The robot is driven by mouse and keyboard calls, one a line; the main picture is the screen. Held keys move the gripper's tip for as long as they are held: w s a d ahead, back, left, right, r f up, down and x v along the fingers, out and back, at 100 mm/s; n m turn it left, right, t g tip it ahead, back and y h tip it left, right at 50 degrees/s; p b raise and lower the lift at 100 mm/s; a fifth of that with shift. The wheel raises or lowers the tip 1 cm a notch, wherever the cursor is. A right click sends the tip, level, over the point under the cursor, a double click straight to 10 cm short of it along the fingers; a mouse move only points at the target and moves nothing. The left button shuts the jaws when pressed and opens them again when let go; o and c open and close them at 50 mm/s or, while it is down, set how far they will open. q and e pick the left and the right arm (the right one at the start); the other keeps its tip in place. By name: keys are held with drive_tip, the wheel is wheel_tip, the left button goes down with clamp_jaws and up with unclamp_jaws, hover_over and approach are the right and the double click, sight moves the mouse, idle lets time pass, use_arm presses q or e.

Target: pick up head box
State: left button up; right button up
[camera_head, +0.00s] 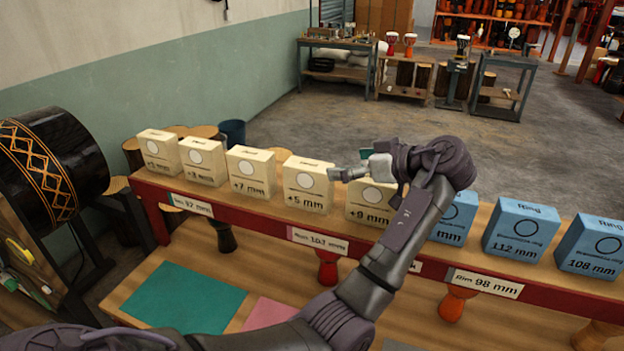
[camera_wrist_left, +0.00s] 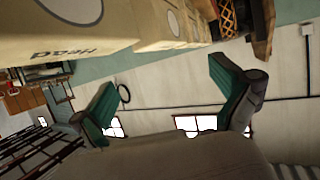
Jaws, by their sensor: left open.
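Several cream head boxes stand in a row on a red-edged shelf: the +7 mm box (camera_head: 250,173), the +5 mm box (camera_head: 307,184) and the +9 mm box (camera_head: 368,205) are nearest my left gripper. My left gripper (camera_head: 352,165) is open and empty, above and in front of the +9 mm box, beside the right edge of the +5 mm box. My forearm hides part of the +9 mm box. In the left wrist view, the green-padded gripper (camera_wrist_left: 162,75) is open, and a box marked "Head" (camera_wrist_left: 85,35) is at the upper left, outside the fingers.
Blue ring boxes (camera_head: 520,232) stand to the right on the same shelf (camera_head: 264,226). A large black drum (camera_head: 55,165) is at the left. A green mat (camera_head: 184,297) and a pink mat (camera_head: 270,313) lie on the lower wooden surface. Open floor lies behind the shelf.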

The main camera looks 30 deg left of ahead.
sight(314, 165)
use_arm(q)
drive_tip(key=p+x, duration=0.2)
drive_tip(key=x, duration=0.3)
drive_tip(key=shift+a, duration=0.2)
drive_tip(key=x, duration=0.1)
drive_tip(key=p+x, duration=0.2)
drive_tip(key=shift+s+a+f, duration=0.2)
drive_tip(key=shift+a, duration=0.15)
drive_tip(key=shift+a+f, duration=0.2)
drive_tip(key=shift+a, duration=0.05)
drive_tip(key=shift+w, duration=0.1)
drive_tip(key=shift+d, duration=0.15)
drive_tip(key=shift+c, duration=1.2)
clamp_jaws()
use_arm(e)
drive_tip(key=r, duration=0.5)
drive_tip(key=shift+s+a, duration=0.1)
drive_tip(key=shift+s, duration=0.1)
